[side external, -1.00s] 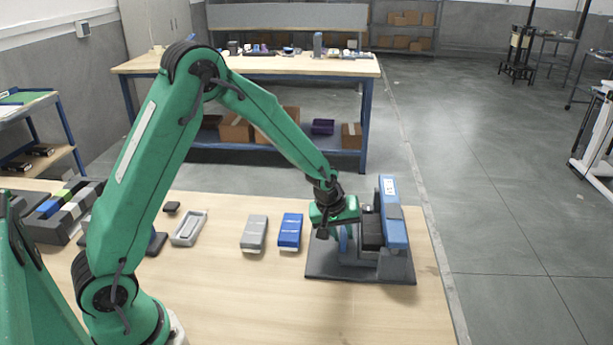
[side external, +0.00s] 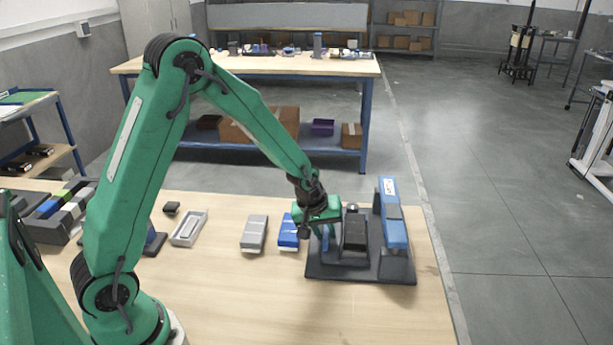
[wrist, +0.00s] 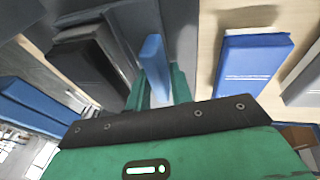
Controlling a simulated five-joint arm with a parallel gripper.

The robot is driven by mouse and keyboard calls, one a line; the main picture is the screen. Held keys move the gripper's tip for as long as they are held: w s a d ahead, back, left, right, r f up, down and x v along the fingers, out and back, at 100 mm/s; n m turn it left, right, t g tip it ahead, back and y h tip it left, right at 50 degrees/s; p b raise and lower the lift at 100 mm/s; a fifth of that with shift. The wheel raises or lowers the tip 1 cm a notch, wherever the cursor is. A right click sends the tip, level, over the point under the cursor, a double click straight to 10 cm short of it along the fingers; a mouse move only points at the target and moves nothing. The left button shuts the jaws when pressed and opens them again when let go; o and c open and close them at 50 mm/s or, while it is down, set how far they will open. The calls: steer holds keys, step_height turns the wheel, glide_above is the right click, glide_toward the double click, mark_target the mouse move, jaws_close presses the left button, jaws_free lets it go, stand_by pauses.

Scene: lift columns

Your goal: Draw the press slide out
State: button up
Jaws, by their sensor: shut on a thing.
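The press has a blue upper frame (side external: 392,220) on a dark grey base plate (side external: 385,273). Its slide (side external: 354,233) carries a black block and sits to the left of the blue frame, clear of it, with a gap between them. My gripper (side external: 325,237) is at the slide's left end, shut on its upright blue handle. In the wrist view the blue handle (wrist: 154,56) stands between the green fingers, and the black block (wrist: 90,58) lies to its left. The lower part of the handle is partly hidden by the fingers.
A blue case (side external: 289,232) lies close to the left of my gripper, with a grey case (side external: 254,234) beyond it. A pale tray (side external: 188,229) and dark boxes (side external: 35,212) are farther left. The front of the wooden table (side external: 250,300) is clear.

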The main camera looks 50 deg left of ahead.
steer(key=shift+s+a+f, duration=0.1)
steer(key=shift+s+a, duration=0.75)
steer(key=shift+s, duration=0.15)
steer(key=o, duration=0.5)
steer(key=shift+w, duration=0.1)
steer(key=shift+r, duration=0.55)
step_height(320, 180, up, 6)
stand_by(0.4)
